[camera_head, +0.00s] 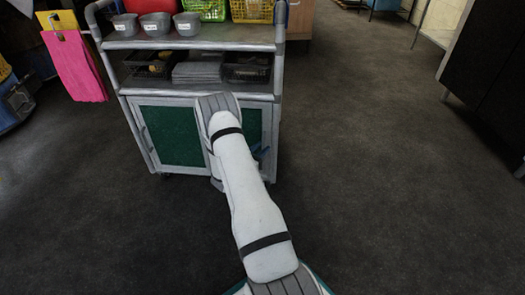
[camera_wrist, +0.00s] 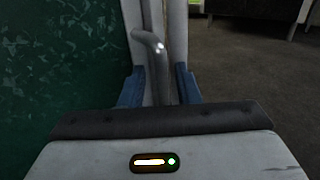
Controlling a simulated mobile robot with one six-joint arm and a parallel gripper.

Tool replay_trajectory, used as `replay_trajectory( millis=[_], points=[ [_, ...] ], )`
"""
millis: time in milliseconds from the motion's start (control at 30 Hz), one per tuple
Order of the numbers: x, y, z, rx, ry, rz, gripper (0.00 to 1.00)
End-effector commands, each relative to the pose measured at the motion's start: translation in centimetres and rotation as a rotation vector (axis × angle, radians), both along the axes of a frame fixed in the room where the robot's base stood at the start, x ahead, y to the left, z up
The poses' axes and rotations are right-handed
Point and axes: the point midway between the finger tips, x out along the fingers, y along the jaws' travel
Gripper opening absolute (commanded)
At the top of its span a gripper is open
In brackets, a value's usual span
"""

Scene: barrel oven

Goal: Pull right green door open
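The cart's right green door (camera_head: 250,126) is largely hidden behind my arm in the head view. It looks shut, flush with the left green door (camera_head: 172,136). In the wrist view a dark green panel (camera_wrist: 55,70) fills the left side, with a pale frame edge beside it. A grey bent bar handle (camera_wrist: 160,72) stands out at that edge. My gripper (camera_wrist: 159,86) has its two blue fingers on either side of the handle, apart, with narrow gaps showing. Its fingertips are mostly hidden in the head view, where a bit of blue shows.
The cart's shelves (camera_head: 190,42) above hold grey cups (camera_head: 155,24), a green basket (camera_head: 205,9), a yellow basket (camera_head: 252,10) and dark trays. The dark floor right of the cart is clear; a dark cabinet (camera_head: 490,60) stands far right.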

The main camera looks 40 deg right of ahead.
Motion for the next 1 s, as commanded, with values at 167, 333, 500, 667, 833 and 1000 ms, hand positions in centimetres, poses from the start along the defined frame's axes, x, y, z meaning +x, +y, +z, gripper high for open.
replay_trajectory(
  millis=[167, 333, 500, 667, 833, 1000],
  points=[
    [0.3, -1.4, -0.1, 0.0, 0.0, 0.0, 0.29],
    [0.3, -1.6, 0.0, 0.0, 0.0, 0.0, 0.29],
    [0.3, -1.6, 0.0, 0.001, 0.0, -0.001, 0.24],
    [0.3, -1.6, 0.0, 0.001, 0.0, -0.001, 0.11],
    [0.3, -1.6, 0.0, 0.001, 0.0, -0.001, 0.0],
    [0.3, -1.6, 0.0, 0.0, 0.0, -0.001, 0.0]
  ],
)
